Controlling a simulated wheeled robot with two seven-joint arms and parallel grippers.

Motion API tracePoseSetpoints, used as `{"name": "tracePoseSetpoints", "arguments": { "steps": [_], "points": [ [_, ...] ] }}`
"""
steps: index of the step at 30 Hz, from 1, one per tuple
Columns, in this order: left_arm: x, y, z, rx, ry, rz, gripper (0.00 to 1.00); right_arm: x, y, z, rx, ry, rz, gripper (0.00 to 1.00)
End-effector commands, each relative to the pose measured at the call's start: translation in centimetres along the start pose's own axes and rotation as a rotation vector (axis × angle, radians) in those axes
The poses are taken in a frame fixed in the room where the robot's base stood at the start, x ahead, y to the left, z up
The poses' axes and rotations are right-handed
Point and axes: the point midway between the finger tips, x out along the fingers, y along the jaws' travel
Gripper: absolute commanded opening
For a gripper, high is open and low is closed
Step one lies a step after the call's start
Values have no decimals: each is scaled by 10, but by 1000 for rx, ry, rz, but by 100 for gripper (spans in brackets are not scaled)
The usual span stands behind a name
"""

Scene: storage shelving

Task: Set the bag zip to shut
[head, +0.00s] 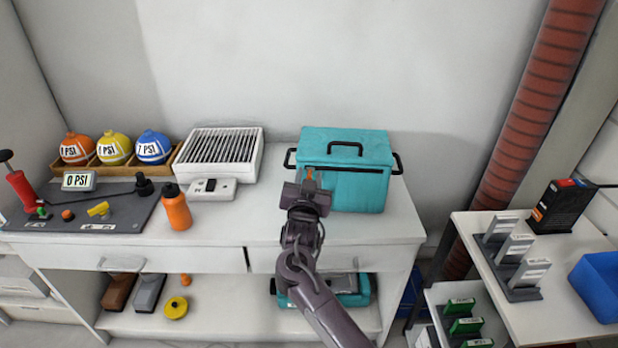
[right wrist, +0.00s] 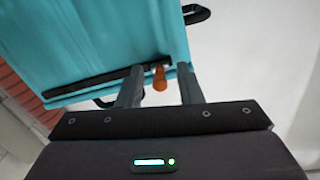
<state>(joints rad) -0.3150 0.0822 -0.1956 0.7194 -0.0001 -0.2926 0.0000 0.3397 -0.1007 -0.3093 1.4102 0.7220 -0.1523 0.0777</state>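The teal bag (head: 345,150) stands upright on the white bench, with black handles on its top and sides. A black zip line (head: 348,169) runs across its upper front; it also shows in the right wrist view (right wrist: 95,80). The small orange zip pull (head: 309,174) is at the zip's left end in the head view. In the right wrist view the pull (right wrist: 160,79) hangs between the fingers of my right gripper (right wrist: 161,88), with a gap on both sides. My right gripper (head: 308,183) is open, close to the bag's front. My left gripper is out of view.
Left of the bag are a ribbed white box (head: 218,150), an orange bottle (head: 176,210) and a wooden rack of coloured balls. A teal case (head: 352,290) sits on the shelf below. A red ribbed pipe (head: 535,100) and a side table (head: 548,318) are at right.

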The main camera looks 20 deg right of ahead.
Motion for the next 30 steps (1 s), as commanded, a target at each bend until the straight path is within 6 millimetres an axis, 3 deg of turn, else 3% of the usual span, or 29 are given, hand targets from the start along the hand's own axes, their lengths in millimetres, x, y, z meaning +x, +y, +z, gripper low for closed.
{"name": "tracePoseSetpoints", "arguments": {
  "steps": [9, 17, 27, 30],
  "points": [
    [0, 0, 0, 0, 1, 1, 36, 4, 0, 0, 0, 0, 0, 33],
    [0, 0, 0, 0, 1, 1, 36, 4, 0, 0, 0, -1, 0, 0],
    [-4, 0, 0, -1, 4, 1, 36, 3, 7, -2, -1, -1, 3, 0],
    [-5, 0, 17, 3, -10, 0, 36, 3, 21, -6, -1, -2, 3, 0]
  ]
}}
